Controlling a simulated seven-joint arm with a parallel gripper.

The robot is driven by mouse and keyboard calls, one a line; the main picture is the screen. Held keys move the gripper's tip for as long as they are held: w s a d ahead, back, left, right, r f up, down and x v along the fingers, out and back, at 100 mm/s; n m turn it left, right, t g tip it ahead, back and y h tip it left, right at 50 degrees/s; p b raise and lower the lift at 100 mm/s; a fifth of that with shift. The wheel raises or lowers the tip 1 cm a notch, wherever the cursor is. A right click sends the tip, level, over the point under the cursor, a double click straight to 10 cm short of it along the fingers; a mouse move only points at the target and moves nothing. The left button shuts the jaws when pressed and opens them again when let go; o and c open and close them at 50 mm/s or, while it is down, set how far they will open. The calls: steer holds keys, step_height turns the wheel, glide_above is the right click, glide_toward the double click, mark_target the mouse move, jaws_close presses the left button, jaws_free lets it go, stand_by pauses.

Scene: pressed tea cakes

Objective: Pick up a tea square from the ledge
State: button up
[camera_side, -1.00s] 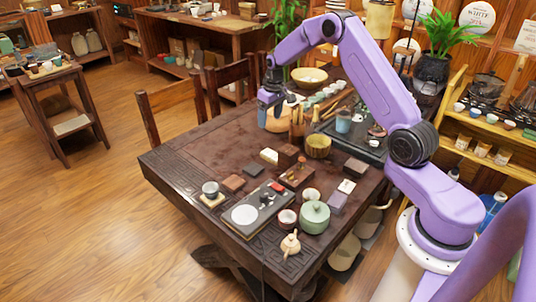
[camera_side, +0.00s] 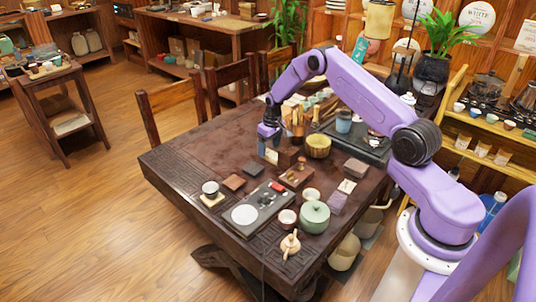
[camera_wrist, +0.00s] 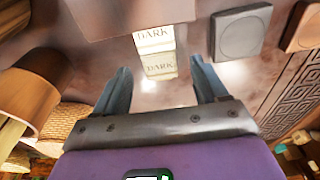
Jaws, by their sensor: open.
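A small cream block labelled "DARK" (camera_wrist: 154,42) shows ahead of my fingers in the wrist view. The label shows twice, one above the other; I cannot tell a second face from a reflection on the glossy table. In the side view the cream block (camera_side: 271,156) sits just below my gripper (camera_side: 268,147), partly hidden by it. In the wrist view my gripper (camera_wrist: 162,84) is open and empty. Its fingers stand apart, roughly in line with the block's two sides. Dark squares (camera_side: 251,168) lie nearby on the table; one also shows in the wrist view (camera_wrist: 240,34).
A brown block (camera_wrist: 125,12) stands right behind the cream block. A brown cup (camera_wrist: 28,98) is close on the left in the wrist view. A woven bowl (camera_side: 318,146) and a green pot (camera_side: 314,217) stand on the table. The table's left part (camera_side: 195,158) is clear.

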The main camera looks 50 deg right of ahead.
steer(key=shift+f, duration=0.7)
steer(key=shift+w, duration=0.1)
steer(key=shift+c, duration=0.3)
steer(key=c, duration=1.1)
steer(key=shift+o, duration=0.2)
steer(key=shift+r, duration=0.1)
